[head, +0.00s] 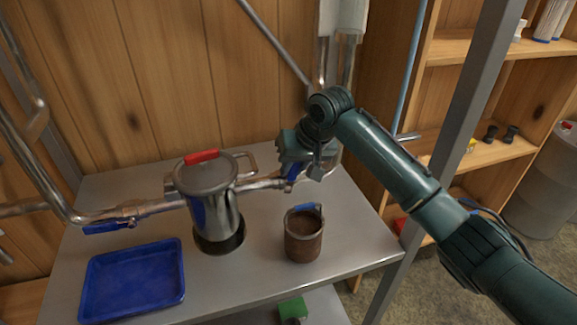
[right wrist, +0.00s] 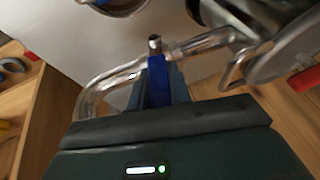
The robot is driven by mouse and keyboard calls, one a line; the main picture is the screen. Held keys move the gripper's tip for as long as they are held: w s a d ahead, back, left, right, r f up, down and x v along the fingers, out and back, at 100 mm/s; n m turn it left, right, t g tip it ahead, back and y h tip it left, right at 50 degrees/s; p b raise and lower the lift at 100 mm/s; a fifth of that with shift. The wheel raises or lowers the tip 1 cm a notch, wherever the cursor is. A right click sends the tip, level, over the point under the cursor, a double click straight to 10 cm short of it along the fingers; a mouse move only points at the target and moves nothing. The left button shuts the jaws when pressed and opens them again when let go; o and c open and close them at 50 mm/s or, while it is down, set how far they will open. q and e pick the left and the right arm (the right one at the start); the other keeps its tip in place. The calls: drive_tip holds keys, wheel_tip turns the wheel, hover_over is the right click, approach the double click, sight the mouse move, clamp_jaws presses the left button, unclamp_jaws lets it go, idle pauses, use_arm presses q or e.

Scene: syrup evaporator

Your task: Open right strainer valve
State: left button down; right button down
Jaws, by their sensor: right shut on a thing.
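The right strainer valve has a blue handle (head: 291,171) on the metal pipe to the right of the strainer pot (head: 212,205). In the right wrist view the blue handle (right wrist: 157,82) stands across the pipe, between the fingers. My right gripper (head: 296,163) is shut on this handle, partly hiding it in the head view. The strainer pot is a steel cylinder with a lid and a red grip (head: 202,156). Another blue valve handle (head: 107,227) lies along the pipe to the left of the pot. My left gripper is not in view.
A blue tray (head: 133,283) lies on the metal table (head: 262,283) at the front left. A rusty brown cup (head: 303,238) with a blue clip stands in front of the right pipe. A metal post (head: 452,130) and wooden shelves (head: 480,155) are at right.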

drive_tip(key=shift+w+d+f+y, duration=0.15)
drive_tip(key=shift+d+y, duration=0.25)
drive_tip(key=shift+y, duration=0.4)
drive_tip(key=c, duration=1.3)
unclamp_jaws()
drive_tip(key=v, duration=0.6)
drive_tip(key=b+v, duration=0.1)
drive_tip(key=v, duration=0.6)
drive_tip(key=shift+w+r+b, duration=0.2)
drive_tip(key=shift+r+b, duration=0.05)
drive_tip(key=shift+b, duration=0.05)
